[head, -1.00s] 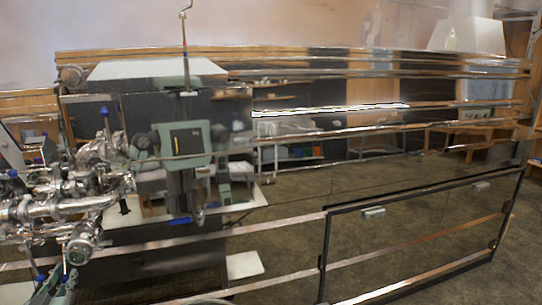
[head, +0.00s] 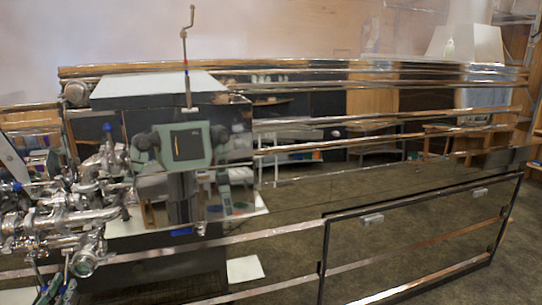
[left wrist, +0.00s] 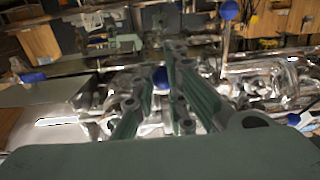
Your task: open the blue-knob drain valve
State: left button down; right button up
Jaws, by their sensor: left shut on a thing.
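My left gripper (head: 56,290) is at the bottom left of the head view, below a cluster of shiny metal valves and pipes (head: 60,220). In the left wrist view its green fingers (left wrist: 165,105) reach up into this pipework, shut around a blue knob (left wrist: 160,77) that shows between them. The fingers hide the lower part of the knob and its stem. Other blue knobs show, one upright on a thin stem (left wrist: 229,10), one at the left (left wrist: 31,77) and one at the right (left wrist: 293,119). My right gripper is not clearly in view.
The long, mirror-like evaporator side (head: 290,210) fills the middle and right, with metal rails and a dark framed door (head: 420,240). A green and grey robot shape in it appears to be a reflection. Pipework crowds the space around my left gripper.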

pick_arm(q)
jog(key=shift+s+a+r, duration=0.15)
jog(key=shift+a+r, duration=0.1)
jog(key=shift+r, duration=0.1)
jog(key=shift+s+d+r+p, duration=0.1)
jog(key=shift+s+r+p, duration=0.1)
jog(key=shift+r+p, duration=0.75)
jog(key=shift+s+d+r, duration=0.1)
jog(key=shift+s, duration=0.1)
jog(key=shift+r+p, duration=0.1)
jog(key=shift+p, duration=0.25)
